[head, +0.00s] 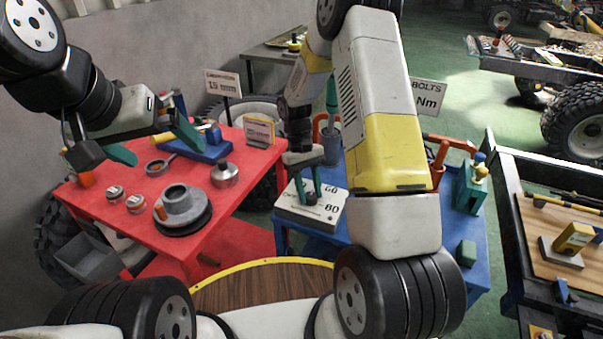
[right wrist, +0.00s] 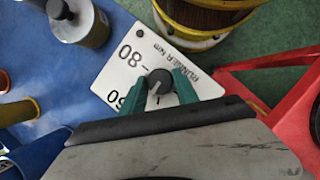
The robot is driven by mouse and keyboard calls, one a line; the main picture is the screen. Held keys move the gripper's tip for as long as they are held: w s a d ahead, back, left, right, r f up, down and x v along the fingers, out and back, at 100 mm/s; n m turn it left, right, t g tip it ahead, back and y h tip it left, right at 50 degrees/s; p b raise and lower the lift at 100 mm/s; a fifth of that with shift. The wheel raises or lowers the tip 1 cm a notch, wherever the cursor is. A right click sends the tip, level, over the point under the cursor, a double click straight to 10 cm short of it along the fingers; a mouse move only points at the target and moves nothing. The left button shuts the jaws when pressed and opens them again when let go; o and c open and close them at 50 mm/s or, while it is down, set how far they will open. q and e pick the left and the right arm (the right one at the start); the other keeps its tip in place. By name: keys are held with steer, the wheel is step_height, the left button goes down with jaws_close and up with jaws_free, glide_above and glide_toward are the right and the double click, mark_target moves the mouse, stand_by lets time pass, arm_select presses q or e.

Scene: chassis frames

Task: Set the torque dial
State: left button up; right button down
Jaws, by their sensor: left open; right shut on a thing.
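The white torque dial box (head: 300,214) stands on the blue table, with printed numbers 60 and 80 in view. Its dark round knob (right wrist: 159,81) shows a pale pointer mark in the right wrist view; which number it points at is unclear. My right gripper (head: 311,188) reaches down over the box, its green fingers on either side of the knob and shut on it. My left gripper (head: 151,142) is open and empty above the red table. A sign (head: 427,97) reading "BOLTS" and "Nm" stands behind; my right arm hides its number.
The red table (head: 140,192) holds a grey stacked round part (head: 181,205), small jars and a blue tool stand (head: 203,147). On the blue table (head: 440,239), a grey cup (head: 330,145) stands behind the box, and a green block (head: 466,252) lies at right.

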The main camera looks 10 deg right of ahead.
steer(key=n+t+h, duration=0.1)
steer(key=n, duration=0.3)
steer(key=shift+a+n, duration=0.15)
steer(key=shift+n, duration=0.15)
steer(key=n+t+h, duration=0.1)
steer(key=n, duration=0.2)
steer(key=shift+s+a+n, duration=0.1)
steer(key=shift+s+n, duration=0.05)
steer(key=shift+n, duration=0.25)
steer(key=n, duration=0.2)
steer(key=n+t+h, duration=0.1)
steer(key=n, duration=0.1)
steer(key=shift+s+t, duration=0.15)
steer(key=shift+t, duration=0.15)
steer(key=shift+n+t, duration=0.8)
steer(key=shift+n, duration=1.3)
steer(key=c, duration=0.9)
jaws_free()
